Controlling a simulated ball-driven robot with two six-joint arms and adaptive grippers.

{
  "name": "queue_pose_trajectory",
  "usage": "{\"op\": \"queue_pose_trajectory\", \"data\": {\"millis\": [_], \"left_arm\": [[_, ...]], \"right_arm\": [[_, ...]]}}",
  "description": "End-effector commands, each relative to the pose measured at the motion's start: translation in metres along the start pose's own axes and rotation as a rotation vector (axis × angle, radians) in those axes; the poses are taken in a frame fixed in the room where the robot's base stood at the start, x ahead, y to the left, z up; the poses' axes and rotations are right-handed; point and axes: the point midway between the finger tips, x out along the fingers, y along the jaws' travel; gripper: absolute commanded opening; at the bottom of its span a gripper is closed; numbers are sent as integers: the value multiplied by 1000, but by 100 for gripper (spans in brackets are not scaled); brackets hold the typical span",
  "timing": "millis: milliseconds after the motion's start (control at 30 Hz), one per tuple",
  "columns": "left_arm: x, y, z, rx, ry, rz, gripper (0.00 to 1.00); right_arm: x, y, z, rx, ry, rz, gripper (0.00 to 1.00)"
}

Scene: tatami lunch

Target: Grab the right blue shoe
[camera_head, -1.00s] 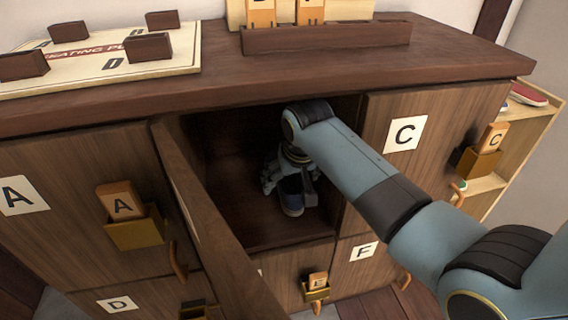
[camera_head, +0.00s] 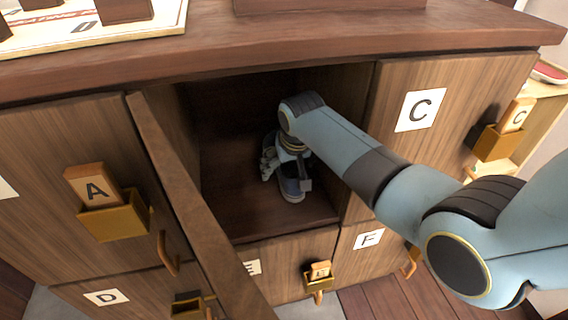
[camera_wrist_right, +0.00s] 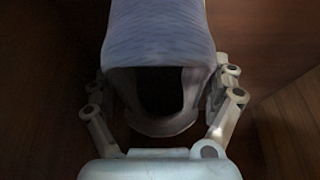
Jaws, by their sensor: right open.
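A blue shoe (camera_head: 291,190) with a pale sole edge at its toe sits on the floor of the open middle compartment. My right gripper (camera_head: 287,172) reaches into that compartment over the shoe. In the right wrist view the blue shoe (camera_wrist_right: 160,35) points away from me, its dark opening nearest. The open fingers of my right gripper (camera_wrist_right: 162,95) are on either side of its heel end. Contact between fingers and shoe cannot be told. I see only one shoe; my arm and gripper hide part of the compartment. My left gripper is not in view.
The open door (camera_head: 190,200) stands out at the compartment's left. Closed door A (camera_head: 60,230) and door C (camera_head: 450,90) flank it, with card holders and handles. The cabinet top (camera_head: 300,45) overhangs above. A side shelf (camera_head: 545,90) stands at the right.

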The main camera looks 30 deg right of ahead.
Motion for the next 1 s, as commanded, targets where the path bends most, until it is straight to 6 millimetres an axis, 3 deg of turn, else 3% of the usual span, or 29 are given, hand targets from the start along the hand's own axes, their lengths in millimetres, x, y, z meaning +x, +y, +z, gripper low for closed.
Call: {"op": "queue_pose_trajectory", "data": {"millis": [133, 700, 1000], "left_arm": [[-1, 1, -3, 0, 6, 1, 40], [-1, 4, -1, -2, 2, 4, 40], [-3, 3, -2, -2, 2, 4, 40]], "right_arm": [[-1, 0, -1, 0, 1, 0, 91], [-1, 0, 0, 0, 0, 0, 17], [-4, 0, -1, 0, 2, -1, 15]]}}
